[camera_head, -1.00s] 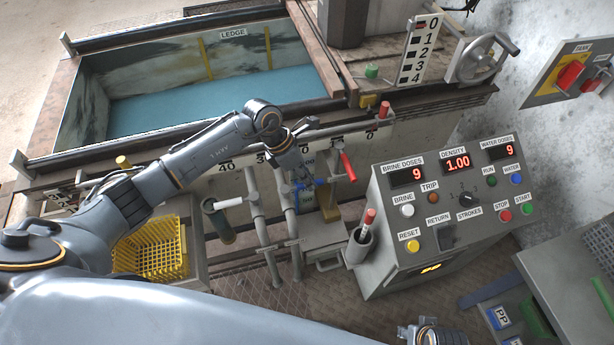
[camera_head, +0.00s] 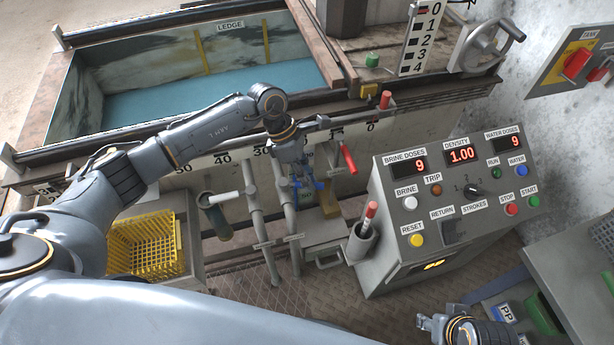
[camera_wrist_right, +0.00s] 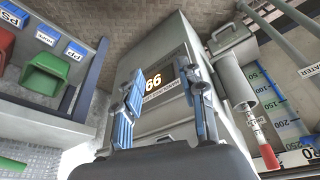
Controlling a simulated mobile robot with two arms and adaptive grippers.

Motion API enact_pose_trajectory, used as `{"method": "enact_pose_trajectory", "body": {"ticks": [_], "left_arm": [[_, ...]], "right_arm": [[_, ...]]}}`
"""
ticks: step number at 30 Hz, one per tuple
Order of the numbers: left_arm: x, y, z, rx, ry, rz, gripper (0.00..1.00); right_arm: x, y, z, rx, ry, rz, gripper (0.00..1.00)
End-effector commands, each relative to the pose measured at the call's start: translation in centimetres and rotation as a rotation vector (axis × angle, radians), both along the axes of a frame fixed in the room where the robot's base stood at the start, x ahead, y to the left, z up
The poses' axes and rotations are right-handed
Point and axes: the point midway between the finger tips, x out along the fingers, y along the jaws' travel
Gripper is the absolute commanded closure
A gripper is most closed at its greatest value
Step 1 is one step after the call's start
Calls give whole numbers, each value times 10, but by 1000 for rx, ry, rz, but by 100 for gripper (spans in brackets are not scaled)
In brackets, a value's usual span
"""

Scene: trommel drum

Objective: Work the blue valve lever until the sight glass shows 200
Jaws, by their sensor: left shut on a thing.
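The blue valve lever (camera_head: 318,184) is on the pipework below the tank's front edge. My left gripper (camera_head: 305,183) reaches down over it and is shut on it; the fingers and wrist hide much of the lever. A sight glass scale (camera_wrist_right: 277,108) with marks from 50 to 250 shows at the right of the right wrist view; I cannot read its level for certain. In the head view it is mostly hidden by my left gripper. My right gripper (camera_head: 440,326) is at the bottom right, away from the valve. In its wrist view its blue-padded fingers (camera_wrist_right: 163,105) are apart with nothing between them.
The control console (camera_head: 455,205) stands right of the valve, its displays reading 9, 1.00 and 9. A red-handled tool sits in a cup (camera_head: 362,243) between them. A yellow basket (camera_head: 147,246) stands left.

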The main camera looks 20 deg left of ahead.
Motion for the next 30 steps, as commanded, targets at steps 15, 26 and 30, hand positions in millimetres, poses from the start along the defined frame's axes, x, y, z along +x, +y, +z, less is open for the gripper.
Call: {"method": "enact_pose_trajectory", "body": {"ticks": [15, 26, 30], "left_arm": [[-16, -3, 0, 1, -3, -289, 100], [-19, -2, 1, 0, -3, -332, 100], [-19, -2, 1, 0, -3, -332, 100]], "right_arm": [[-10, -2, 15, 1, -18, -2, 60], [2, 1, 16, 11, -74, 2, 60], [2, 2, 16, 12, -76, 2, 60]]}}
